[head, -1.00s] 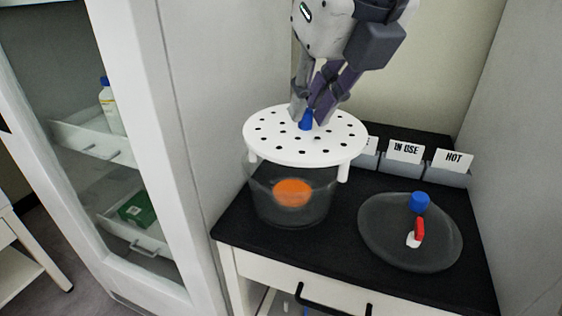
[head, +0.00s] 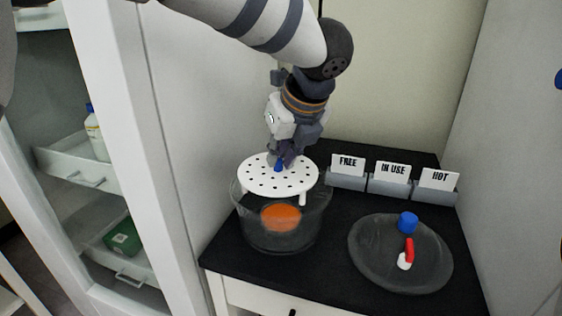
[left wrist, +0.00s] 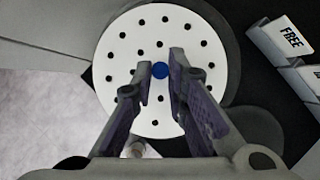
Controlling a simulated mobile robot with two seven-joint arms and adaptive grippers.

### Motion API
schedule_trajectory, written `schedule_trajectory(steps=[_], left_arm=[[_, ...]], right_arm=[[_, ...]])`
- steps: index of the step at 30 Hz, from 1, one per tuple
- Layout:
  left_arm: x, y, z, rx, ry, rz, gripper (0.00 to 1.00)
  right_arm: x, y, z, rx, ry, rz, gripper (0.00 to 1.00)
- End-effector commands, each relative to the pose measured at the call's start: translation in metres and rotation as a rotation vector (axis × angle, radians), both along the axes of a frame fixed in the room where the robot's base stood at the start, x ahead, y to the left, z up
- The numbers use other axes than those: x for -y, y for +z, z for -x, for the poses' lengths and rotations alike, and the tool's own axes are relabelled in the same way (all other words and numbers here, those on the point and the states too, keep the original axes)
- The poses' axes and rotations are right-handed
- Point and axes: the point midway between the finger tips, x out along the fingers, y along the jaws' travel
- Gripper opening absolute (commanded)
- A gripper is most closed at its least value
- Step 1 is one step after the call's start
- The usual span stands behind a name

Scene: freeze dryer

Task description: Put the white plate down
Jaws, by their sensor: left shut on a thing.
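The white plate (head: 258,181) is a round perforated disc with short legs and a blue knob (left wrist: 161,70) at its centre. My left gripper (head: 280,165) is shut on the blue knob from above and holds the plate about level. The plate is over the clear glass bowl (head: 255,238), close to its rim; I cannot tell whether it touches. An orange mass (head: 281,217) lies inside the bowl. In the left wrist view the white plate (left wrist: 195,35) fills the middle, with the left gripper's fingers (left wrist: 161,80) on either side of the knob. My right gripper is not in view.
The clear round lid (head: 375,270) with a blue knob and red-and-white valve lies on the black worktop (head: 333,255) right of the bowl. Signs FREE (head: 347,164), IN USE (head: 392,170) and HOT (head: 439,178) stand behind. A glass-fronted cabinet (head: 140,150) is at the left.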

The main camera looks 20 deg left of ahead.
Motion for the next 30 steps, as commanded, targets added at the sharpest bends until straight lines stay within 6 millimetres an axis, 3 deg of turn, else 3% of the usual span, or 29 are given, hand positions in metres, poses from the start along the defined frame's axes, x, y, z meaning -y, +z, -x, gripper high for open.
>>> schedule_trajectory(steps=[4,25,26,27,30], left_arm=[[0.001,-0.016,0.001,0.001,-0.001,0.000,0.00],[0.000,-0.029,0.001,0.001,0.000,0.001,0.00],[0.000,-0.029,0.001,0.001,0.000,0.001,0.20],[0.000,-0.029,0.001,0.001,0.000,0.001,0.29],[0.000,-0.029,0.001,0.001,0.000,0.001,0.34]], right_arm=[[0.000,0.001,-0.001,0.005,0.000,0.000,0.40],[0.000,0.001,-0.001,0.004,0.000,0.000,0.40],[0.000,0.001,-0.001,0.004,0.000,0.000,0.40],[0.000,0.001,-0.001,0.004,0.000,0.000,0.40],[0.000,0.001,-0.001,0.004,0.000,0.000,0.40]])
